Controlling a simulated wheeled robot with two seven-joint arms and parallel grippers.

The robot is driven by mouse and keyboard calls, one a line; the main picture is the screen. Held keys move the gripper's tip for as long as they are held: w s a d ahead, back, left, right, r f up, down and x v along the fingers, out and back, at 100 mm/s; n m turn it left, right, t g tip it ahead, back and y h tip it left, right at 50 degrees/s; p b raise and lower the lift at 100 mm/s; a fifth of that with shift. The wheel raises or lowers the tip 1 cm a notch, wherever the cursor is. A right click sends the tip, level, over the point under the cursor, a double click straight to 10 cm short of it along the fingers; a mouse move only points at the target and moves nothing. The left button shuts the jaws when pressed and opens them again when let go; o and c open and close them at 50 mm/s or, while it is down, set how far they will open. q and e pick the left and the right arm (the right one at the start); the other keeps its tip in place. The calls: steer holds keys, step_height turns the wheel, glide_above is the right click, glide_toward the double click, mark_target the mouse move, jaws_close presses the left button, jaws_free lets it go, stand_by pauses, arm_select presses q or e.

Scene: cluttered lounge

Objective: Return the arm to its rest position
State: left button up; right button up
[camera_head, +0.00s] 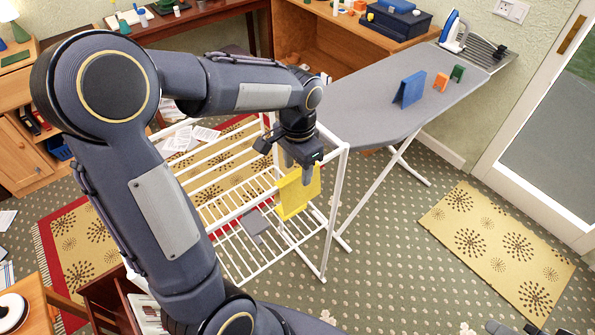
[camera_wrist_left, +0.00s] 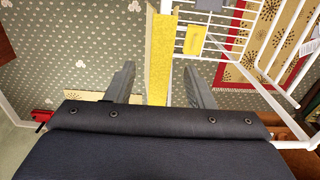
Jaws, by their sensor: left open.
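My left arm comes in from the left in the head view, and its gripper (camera_head: 297,170) points down over the white drying rack (camera_head: 333,210). The gripper is open. A yellow cloth (camera_head: 298,196) hangs on the rack just below the fingers. In the left wrist view the two fingers (camera_wrist_left: 160,78) stand apart, with the yellow cloth (camera_wrist_left: 160,45) showing as a strip between them; I cannot tell whether they touch it. A grey cloth (camera_head: 255,224) lies on the rack's lower bars. My right gripper is not in view.
An ironing board (camera_head: 365,105) stands behind and right of the rack, with blue, orange and green folded pieces and an iron (camera_head: 452,33). A wooden desk (camera_head: 350,28) stands behind. Patterned mats (camera_head: 497,245) lie on the floor. Open carpet lies right of the rack.

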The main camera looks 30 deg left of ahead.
arm_select(q)
step_height(320, 180, up, 5)
steer(key=shift+r, duration=0.1)
steer(key=shift+s+r, duration=0.15)
steer(key=shift+r, duration=0.05)
steer(key=s+d+n+t+h, duration=0.2)
steer(key=s+n, duration=0.1)
steer(key=s, duration=0.5)
steer(key=s+d+n+t+h, duration=0.1)
steer(key=s+d+n+t, duration=0.1)
steer(key=s, duration=0.6)
steer(key=shift+s+f+n+t+h, duration=0.35)
steer(key=shift+n+t, duration=0.25)
steer(key=shift+t, duration=0.2)
